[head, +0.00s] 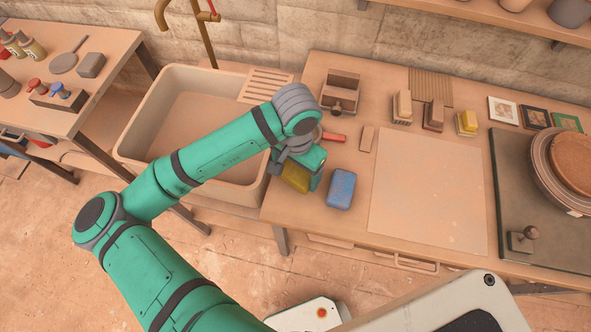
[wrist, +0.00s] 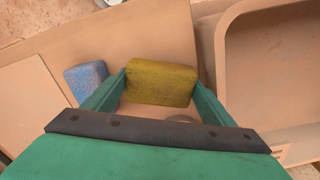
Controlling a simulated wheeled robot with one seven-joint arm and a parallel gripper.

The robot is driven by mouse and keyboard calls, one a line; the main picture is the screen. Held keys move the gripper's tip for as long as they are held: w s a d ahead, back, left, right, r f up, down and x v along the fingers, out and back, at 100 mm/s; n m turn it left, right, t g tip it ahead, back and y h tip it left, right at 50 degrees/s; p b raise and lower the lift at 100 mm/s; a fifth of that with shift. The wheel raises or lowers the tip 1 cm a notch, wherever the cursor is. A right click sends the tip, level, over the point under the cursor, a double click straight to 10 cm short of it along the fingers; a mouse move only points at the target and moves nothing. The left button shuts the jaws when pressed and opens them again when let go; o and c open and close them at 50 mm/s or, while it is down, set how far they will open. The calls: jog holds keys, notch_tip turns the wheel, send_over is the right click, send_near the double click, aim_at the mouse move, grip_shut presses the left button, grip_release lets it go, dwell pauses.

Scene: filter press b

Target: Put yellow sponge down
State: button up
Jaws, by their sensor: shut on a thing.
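The yellow sponge (wrist: 160,82) sits between the two fingers of my gripper (wrist: 160,92) in the wrist view. My gripper is shut on it. In the head view the sponge (head: 296,178) shows under my gripper (head: 303,176), at the left end of the workbench (head: 292,215), close to the sink. The fingers partly hide it there. I cannot tell whether its underside touches the bench top. A blue sponge (head: 341,189) lies on the bench just right of my gripper. It also shows left of the fingers in the wrist view (wrist: 86,80).
The sink (head: 190,110) is left of the bench, partly behind my arm. A pale board (head: 428,195) lies right of the blue sponge. A red-handled tool (head: 333,137), a wooden holder (head: 341,92) and several brushes stand behind. A round stack (head: 562,165) is far right.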

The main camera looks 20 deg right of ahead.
aim_at(297, 173)
jog(key=shift+a+f, duration=0.1)
jog(key=shift+f, duration=0.5)
jog(key=shift+s+f, duration=0.1)
jog(key=shift+f, duration=0.2)
jog(key=shift+s, duration=0.25)
jog(key=shift+f, duration=0.25)
jog(key=o, duration=0.9)
jog(key=shift+w, duration=0.1)
jog(key=shift+o, duration=0.2)
jog(key=shift+r, duration=0.1)
notch_tip(297, 173, up, 12)
jog(key=shift+r, duration=0.1)
